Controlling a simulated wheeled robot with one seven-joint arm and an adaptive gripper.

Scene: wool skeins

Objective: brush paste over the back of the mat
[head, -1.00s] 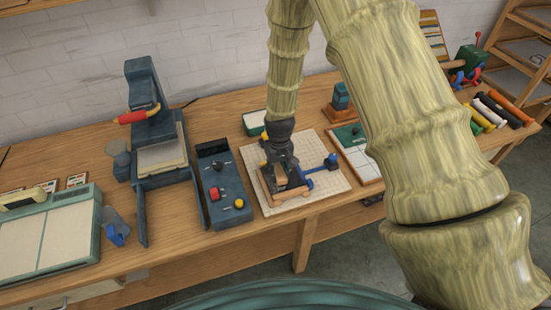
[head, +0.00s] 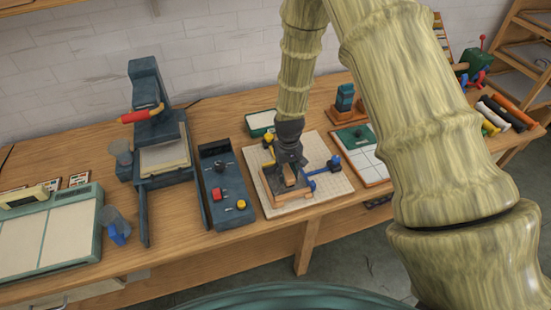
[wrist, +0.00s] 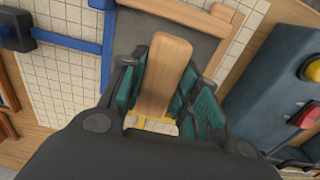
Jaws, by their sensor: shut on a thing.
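My gripper (head: 290,176) is over the gridded white board (head: 325,195) on the bench. In the wrist view my gripper (wrist: 162,92) is shut on a wooden-handled tool, which looks like the brush (wrist: 167,65). A yellow band and a pale part show at its near end. A dark grey panel, likely the mat's back (wrist: 190,35), lies under it with wooden strips along its edges. In the head view the mat (head: 270,192) is partly hidden by my gripper. I cannot tell whether the brush touches it.
A blue box (head: 225,215) with red and yellow knobs stands left of the board. A blue bar clamp (wrist: 70,42) crosses the board. A green tray (head: 259,121) is behind, a press (head: 143,85) further left, and a white-and-green board (head: 365,165) to the right.

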